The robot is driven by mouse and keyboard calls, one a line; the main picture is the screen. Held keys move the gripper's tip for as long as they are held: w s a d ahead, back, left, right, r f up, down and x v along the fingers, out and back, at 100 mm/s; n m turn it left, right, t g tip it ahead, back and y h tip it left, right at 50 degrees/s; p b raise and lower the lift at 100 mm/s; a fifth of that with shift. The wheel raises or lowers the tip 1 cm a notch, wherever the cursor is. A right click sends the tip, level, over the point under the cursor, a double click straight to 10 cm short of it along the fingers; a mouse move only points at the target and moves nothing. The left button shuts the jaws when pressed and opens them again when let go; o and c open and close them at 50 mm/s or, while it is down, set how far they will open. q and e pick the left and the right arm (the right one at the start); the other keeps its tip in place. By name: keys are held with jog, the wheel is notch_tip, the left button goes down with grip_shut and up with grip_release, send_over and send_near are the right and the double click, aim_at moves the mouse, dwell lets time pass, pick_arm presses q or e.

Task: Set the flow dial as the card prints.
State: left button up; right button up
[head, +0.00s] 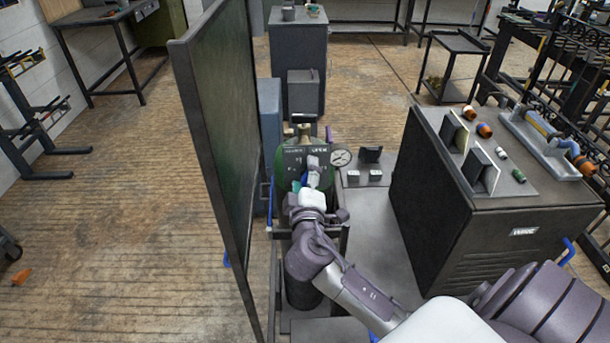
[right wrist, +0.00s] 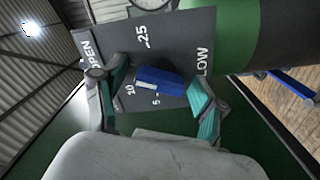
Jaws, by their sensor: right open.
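The dark dial plate (head: 295,158) stands at the green cylinder. In the right wrist view the plate (right wrist: 110,50) shows "OPEN", "25", "10", "5" and letters reading "LOW". A blue dial knob (right wrist: 165,80) sits on it, with a white mark at its left end, on the side of the 10 and 5. My right gripper (head: 312,170) is in front of the plate. In the wrist view its teal fingers (right wrist: 157,82) are open, one on each side of the knob; I cannot tell whether they touch it. The printed card cannot be made out for certain. My left gripper is not in view.
A green cylinder (head: 300,252) stands in a frame beside a tall green screen (head: 225,140) on the left. A round gauge (head: 341,157) is right of the plate. A dark cabinet (head: 450,215) at right carries upright white-faced panels (head: 490,175) and small coloured parts.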

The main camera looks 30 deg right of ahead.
jog(key=v, duration=1.2)
jog(key=shift+d, duration=0.1)
